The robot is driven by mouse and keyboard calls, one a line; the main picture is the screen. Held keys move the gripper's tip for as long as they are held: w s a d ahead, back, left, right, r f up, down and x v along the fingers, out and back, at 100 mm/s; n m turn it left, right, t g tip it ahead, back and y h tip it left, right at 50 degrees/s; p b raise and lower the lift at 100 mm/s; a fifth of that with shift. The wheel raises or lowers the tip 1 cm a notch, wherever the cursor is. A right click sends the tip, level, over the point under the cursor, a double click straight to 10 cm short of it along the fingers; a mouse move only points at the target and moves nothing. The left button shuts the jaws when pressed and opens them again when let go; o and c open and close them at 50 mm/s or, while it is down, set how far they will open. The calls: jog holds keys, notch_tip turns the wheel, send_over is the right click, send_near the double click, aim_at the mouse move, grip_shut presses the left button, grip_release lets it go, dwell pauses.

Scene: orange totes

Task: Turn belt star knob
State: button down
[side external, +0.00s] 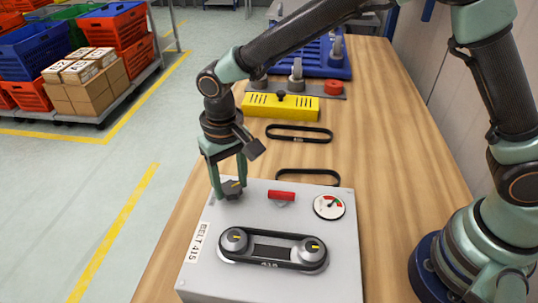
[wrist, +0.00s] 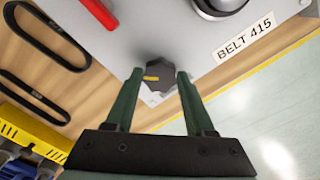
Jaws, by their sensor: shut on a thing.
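The star knob (side external: 232,189) is dark with a yellow mark and sits at the far left corner of the grey belt box (side external: 205,270). In the wrist view the knob (wrist: 158,76) lies between the fingertips, its yellow mark pointing left. My gripper (side external: 230,190) points down, its green fingers shut on the knob from both sides; it also shows in the wrist view (wrist: 158,85). The belt (side external: 270,265) runs around two round pulleys on the box top. A gauge (side external: 329,206) with a red needle and a red handle (side external: 281,195) sit near the box's back edge.
Two loose black belts (side external: 300,133) lie on the wooden table (side external: 390,110) behind the box. A yellow block (side external: 280,106) and a blue tote (side external: 325,58) stand farther back. The table right of the box is clear up to my base.

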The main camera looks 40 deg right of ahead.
aim_at(231, 187)
jog(key=shift+r+m, duration=0.1)
jog(key=shift+m, duration=0.4)
jog(key=shift+c, duration=1.4)
grip_release()
notch_tip(231, 187, up, 12)
